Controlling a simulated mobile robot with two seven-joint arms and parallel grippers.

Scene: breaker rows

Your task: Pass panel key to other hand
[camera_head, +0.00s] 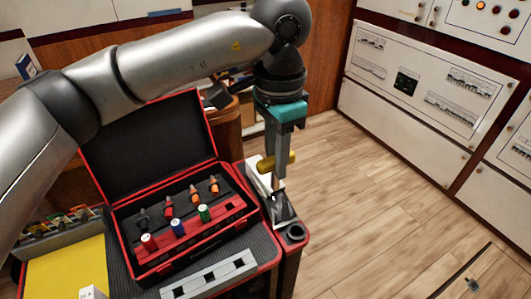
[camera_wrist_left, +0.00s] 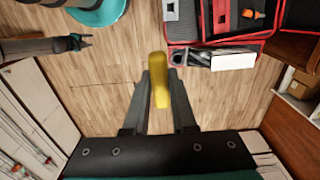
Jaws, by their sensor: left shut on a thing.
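My left gripper (camera_head: 278,160) points down over the right edge of the cart. It is shut on the yellow panel key (camera_head: 267,165), which sticks out sideways between the fingers. The left wrist view shows the key (camera_wrist_left: 160,70) between the two dark fingertips (camera_wrist_left: 158,90); its far end is hidden or too blurred to tell. My right gripper (camera_wrist_left: 77,42) shows small at the left of the left wrist view, well apart from the key and with no object visible in it. Whether its fingers are open is too small to tell. It is not in the head view.
An open red-edged tool case (camera_head: 183,268) with several coloured-handled tools stands on the cart, left of the key. A white and dark holder (camera_head: 284,208) is below the left gripper. White electrical cabinets (camera_head: 425,85) line the right. The wooden floor (camera_head: 370,215) between is clear.

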